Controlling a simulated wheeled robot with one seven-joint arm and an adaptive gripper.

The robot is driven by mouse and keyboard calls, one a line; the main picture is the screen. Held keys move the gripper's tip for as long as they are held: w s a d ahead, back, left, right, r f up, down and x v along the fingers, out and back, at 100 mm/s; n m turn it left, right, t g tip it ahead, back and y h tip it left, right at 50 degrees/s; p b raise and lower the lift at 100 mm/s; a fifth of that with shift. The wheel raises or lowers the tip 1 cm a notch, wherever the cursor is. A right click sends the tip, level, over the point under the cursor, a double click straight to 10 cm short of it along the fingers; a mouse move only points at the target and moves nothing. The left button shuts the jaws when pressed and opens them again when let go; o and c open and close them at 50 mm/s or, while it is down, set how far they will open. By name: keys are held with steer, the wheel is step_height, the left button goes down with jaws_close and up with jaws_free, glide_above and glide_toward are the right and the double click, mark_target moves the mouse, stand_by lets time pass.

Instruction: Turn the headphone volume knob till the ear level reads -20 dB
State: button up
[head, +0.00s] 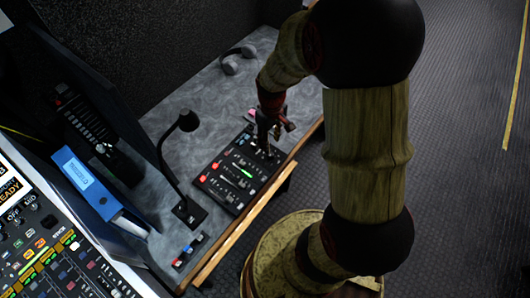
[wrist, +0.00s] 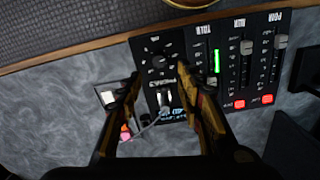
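The headphone volume knob (wrist: 159,60) is a small dark round knob with white tick marks around it, on the black mixer panel (head: 232,180). The panel's lettering is upside down in the wrist view. A small display with bluish text (wrist: 172,115) lies below the knob in that view; I cannot read its value. My gripper (wrist: 167,76) is open, its two fingers apart, with the knob between and just beyond the fingertips. I see no contact with the knob. In the head view my gripper (head: 268,135) is over the panel's far right end and hides the knob.
Faders, a green level bar (wrist: 216,61) and red buttons (wrist: 240,104) sit beside the knob. A gooseneck microphone (head: 187,122), headphones (head: 238,60), a blue binder (head: 92,185) and a larger console (head: 50,250) stand around. The desk's wooden edge (head: 240,228) is close.

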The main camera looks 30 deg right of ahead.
mark_target(271, 154)
steer(key=shift+s+d+f, duration=0.1)
steer(key=shift+s, duration=0.05)
steer(key=shift+n, duration=0.3)
step_height(271, 154, down, 8)
steer(key=b, duration=0.3)
steer(key=shift+r, duration=0.2)
steer(key=shift+c, duration=1.1)
steer(key=c, duration=0.7)
jaws_close()
